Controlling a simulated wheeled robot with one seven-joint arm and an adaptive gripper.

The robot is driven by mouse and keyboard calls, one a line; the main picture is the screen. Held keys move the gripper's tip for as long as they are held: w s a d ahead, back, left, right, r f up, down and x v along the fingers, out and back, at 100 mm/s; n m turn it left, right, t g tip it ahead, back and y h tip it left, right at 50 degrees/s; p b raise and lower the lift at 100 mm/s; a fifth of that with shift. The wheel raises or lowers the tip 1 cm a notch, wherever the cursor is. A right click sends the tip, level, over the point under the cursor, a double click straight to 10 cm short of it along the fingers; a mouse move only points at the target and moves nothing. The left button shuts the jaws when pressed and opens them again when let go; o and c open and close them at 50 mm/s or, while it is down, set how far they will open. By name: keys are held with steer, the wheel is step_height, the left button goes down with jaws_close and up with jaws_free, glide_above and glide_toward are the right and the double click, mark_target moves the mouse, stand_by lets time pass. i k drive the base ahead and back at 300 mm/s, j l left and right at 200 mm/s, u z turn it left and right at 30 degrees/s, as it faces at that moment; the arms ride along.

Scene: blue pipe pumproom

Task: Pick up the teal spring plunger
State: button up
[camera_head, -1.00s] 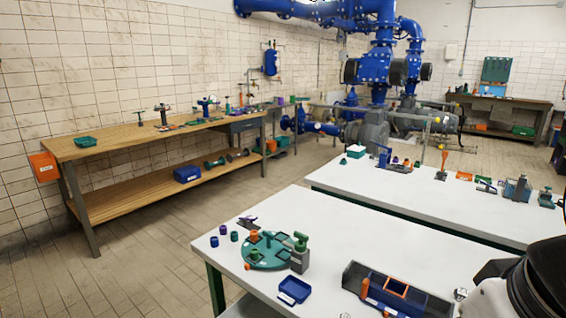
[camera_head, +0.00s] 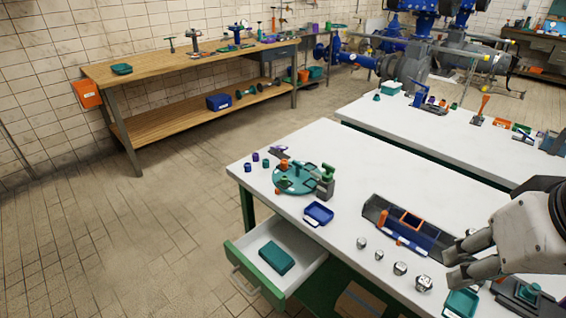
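I cannot single out the teal spring plunger for certain. A small green-teal upright part (camera_head: 327,174) stands on a grey block at the right edge of a round teal plate (camera_head: 290,186) on the near white table. Another dark teal part (camera_head: 528,292) lies at the lower right, partly cut off by the frame. My gripper (camera_head: 455,263) is at the right above the near table, fingers pointing left and apart, with nothing seen between them. It is to the right of the round plate and above the dark teal part.
The near white table (camera_head: 370,165) has an open drawer (camera_head: 293,237) holding a teal box (camera_head: 276,258). A blue tray (camera_head: 318,213), a dark toolbox (camera_head: 375,209) and several silver knobs (camera_head: 400,268) stand on it. A teal bin (camera_head: 461,303) is at the lower right. Floor at left is clear.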

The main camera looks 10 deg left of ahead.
mark_target(526, 292)
steer(key=z, duration=0.95)
steer(key=k+l+u, duration=0.2)
steer(key=k+l, duration=0.1)
steer(key=l, duration=0.1)
